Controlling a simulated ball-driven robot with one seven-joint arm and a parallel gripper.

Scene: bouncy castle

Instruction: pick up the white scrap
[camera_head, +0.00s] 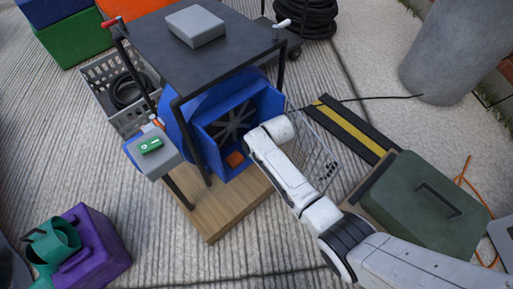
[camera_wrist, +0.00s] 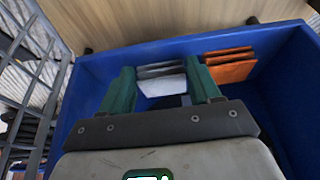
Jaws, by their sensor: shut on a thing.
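The white scrap (camera_wrist: 163,86) shows in the wrist view as a pale, folded or layered flat piece with greyer layers behind it. My gripper (camera_wrist: 158,76) has one green finger on each side of it and is shut on it. The scrap is inside the blue box-like opening (camera_wrist: 88,77) of the blower, near its wall. In the head view, the blue opening (camera_head: 202,131) faces my arm; my fingers and the white scrap are hidden there behind my wrist.
An orange scrap (camera_wrist: 230,66) lies right of my fingers in the opening, also visible in the head view (camera_head: 235,159). The blower stands on a wooden board (camera_head: 225,212) under a dark table (camera_head: 240,45). A wire rack (camera_head: 318,150) stands close right.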

